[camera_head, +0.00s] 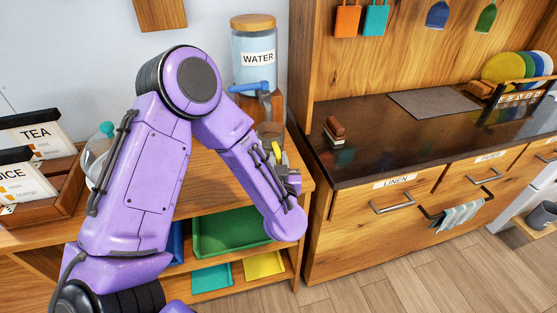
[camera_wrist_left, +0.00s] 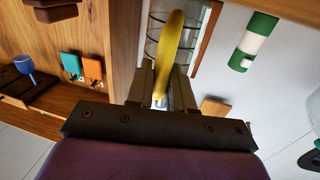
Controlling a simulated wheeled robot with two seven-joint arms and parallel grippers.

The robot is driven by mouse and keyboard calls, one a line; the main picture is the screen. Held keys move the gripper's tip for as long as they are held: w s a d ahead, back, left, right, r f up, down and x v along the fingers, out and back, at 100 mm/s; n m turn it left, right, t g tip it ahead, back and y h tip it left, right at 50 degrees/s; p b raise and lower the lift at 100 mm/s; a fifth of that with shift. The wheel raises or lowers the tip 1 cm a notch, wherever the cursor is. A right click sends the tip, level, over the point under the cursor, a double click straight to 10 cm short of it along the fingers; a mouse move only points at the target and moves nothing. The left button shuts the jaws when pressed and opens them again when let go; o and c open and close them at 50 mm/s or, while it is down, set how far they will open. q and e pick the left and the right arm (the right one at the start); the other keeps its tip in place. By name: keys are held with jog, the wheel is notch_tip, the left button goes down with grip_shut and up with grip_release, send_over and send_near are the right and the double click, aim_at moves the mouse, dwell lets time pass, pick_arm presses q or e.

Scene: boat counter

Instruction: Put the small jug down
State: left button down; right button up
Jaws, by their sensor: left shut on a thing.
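The small jug (camera_head: 268,130) shows in the head view as a greyish see-through body with a yellow handle, just in front of the water dispenser (camera_head: 256,72). My left gripper (camera_head: 279,160) is at the jug's near side. In the left wrist view the jug (camera_wrist_left: 186,38) is clear with dark lines, and its yellow handle (camera_wrist_left: 171,50) runs between the two fingers of my left gripper (camera_wrist_left: 162,88), which is shut on it. My left arm hides part of the jug, and I cannot tell whether its base touches the wooden top. My right gripper is not in view.
The dispenser has a blue tap (camera_head: 250,87) close to the jug. A glass jar with a teal stopper (camera_head: 106,129) and a TEA sign (camera_head: 38,134) stand left. A green tray (camera_head: 230,228) lies on a shelf below. The dark counter (camera_head: 385,145) at right is largely clear.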

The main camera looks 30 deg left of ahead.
pick_arm(q)
jog(key=shift+s+f, duration=0.1)
jog(key=shift+f, duration=0.05)
jog(key=c, duration=1)
grip_release()
jog(key=shift+r, duration=0.2)
jog(key=b+v, duration=0.3)
jog(key=v, duration=0.9)
jog(key=s+a+f+m+g+h, duration=0.1)
jog(key=s+f+g+h, duration=0.15)
jog(key=f, duration=0.65)
jog(key=s+a+f+m+g+h, duration=0.1)
jog(key=s+f+h, duration=0.15)
jog(key=f, duration=0.65)
jog(key=s+a+f+n+g+h, duration=0.1)
jog(key=s+a+f+g, duration=0.3)
jog(key=s+f, duration=0.9)
jog(key=s+g+h, duration=0.1)
jog(key=s+g, duration=0.1)
jog(key=g, duration=0.1)
jog(key=shift+s+f+h, duration=0.25)
jog(key=shift+f+h, duration=0.05)
jog(key=shift+g, duration=0.25)
